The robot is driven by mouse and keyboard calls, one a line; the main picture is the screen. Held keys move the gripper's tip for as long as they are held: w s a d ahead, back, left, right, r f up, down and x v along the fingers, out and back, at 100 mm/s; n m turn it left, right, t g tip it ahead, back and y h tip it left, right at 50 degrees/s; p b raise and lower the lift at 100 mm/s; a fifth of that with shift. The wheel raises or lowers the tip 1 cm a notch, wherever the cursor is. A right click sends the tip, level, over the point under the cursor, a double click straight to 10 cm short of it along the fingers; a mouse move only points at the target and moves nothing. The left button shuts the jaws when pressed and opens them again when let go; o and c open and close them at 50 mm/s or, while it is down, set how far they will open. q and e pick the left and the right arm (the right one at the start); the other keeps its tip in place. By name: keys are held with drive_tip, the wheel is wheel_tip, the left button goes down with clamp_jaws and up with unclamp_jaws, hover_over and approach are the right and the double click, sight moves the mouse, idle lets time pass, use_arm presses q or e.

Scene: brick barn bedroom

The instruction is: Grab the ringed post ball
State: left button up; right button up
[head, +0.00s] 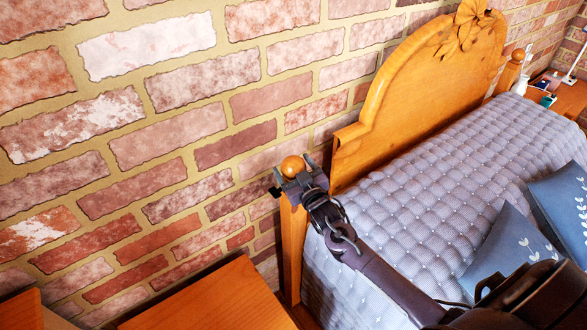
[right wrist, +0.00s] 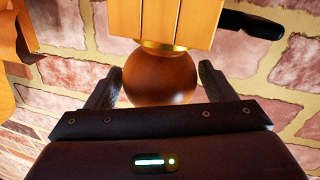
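The ringed post ball (head: 293,167) is a round orange-brown wooden knob on top of the near bedpost (head: 293,250). In the right wrist view the ball (right wrist: 160,75) shows with a gold ring (right wrist: 162,47) where it meets the post. My right gripper (head: 296,171) is at the ball in the head view. In the right wrist view its dark fingers stand on either side of the ball, very close to it, with thin gaps seeming to show. The right gripper looks open around the ball. My left gripper is not in view.
The wooden headboard (head: 425,85) and quilted bed (head: 430,190) lie to the right, with blue pillows (head: 500,245). A brick wall (head: 170,130) runs close behind the post. A wooden surface (head: 215,300) is at the lower left. Another post ball (head: 517,55) stands at the far headboard end.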

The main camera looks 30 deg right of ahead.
drive_tip(key=c, duration=0.7)
drive_tip(key=shift+c, duration=0.4)
drive_tip(key=shift+r, duration=0.15)
